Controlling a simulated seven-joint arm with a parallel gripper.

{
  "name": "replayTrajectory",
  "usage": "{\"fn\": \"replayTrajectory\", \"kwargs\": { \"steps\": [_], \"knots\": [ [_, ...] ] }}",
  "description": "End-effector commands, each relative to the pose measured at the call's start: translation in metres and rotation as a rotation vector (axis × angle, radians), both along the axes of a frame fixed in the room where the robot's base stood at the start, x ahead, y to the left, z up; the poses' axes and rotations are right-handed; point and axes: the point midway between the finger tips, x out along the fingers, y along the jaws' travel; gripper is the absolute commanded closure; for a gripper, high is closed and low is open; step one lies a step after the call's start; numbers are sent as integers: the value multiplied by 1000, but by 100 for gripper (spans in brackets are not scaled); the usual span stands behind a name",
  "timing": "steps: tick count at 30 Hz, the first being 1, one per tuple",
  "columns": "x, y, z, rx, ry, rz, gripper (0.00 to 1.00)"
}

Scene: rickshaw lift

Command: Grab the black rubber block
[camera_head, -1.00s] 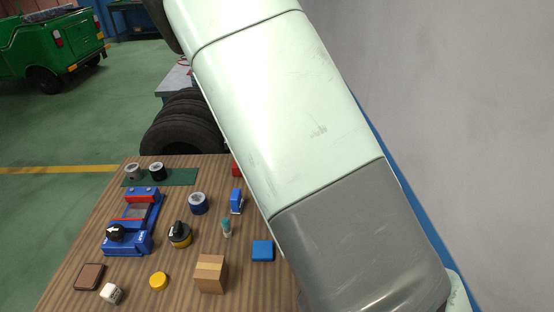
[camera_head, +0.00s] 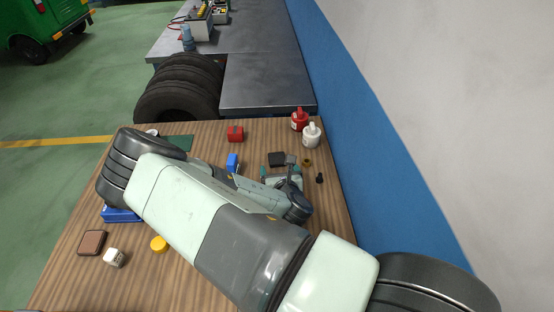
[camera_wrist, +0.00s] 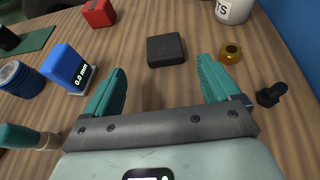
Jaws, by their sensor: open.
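The black rubber block (camera_wrist: 166,50) lies flat on the wooden table in the wrist view, just beyond my fingertips and roughly centred between them. In the head view the block (camera_head: 276,159) shows near the right side of the table, just past my gripper. My gripper (camera_wrist: 160,76) is open, its two teal fingers spread apart with nothing between them. In the head view my gripper (camera_head: 279,163) is partly hidden by my own wrist.
A blue box with a display (camera_wrist: 66,68) stands close to the left finger. A brass nut (camera_wrist: 231,53) and a black bolt (camera_wrist: 271,95) lie to the right. A red block (camera_wrist: 98,13) and a white bottle (camera_wrist: 234,9) are farther back. Bare table surrounds the block.

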Motion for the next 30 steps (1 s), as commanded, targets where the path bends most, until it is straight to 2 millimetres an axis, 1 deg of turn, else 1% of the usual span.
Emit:
{"fn": "replayTrajectory", "kwargs": {
  "steps": [1,7,12,15,18,24,25,30],
  "knots": [
    [6,0,-2,1,-1,0,11],
    [20,0,-8,1,1,-2,11],
    [44,-3,-19,3,-1,-2,11],
    [55,-2,-24,2,1,-2,11],
    [60,-1,-26,0,2,-1,11],
    [60,-1,-26,0,2,-1,11],
    [60,-1,-26,0,2,-1,12],
    [60,-1,-26,0,2,-1,38]
  ]
}}
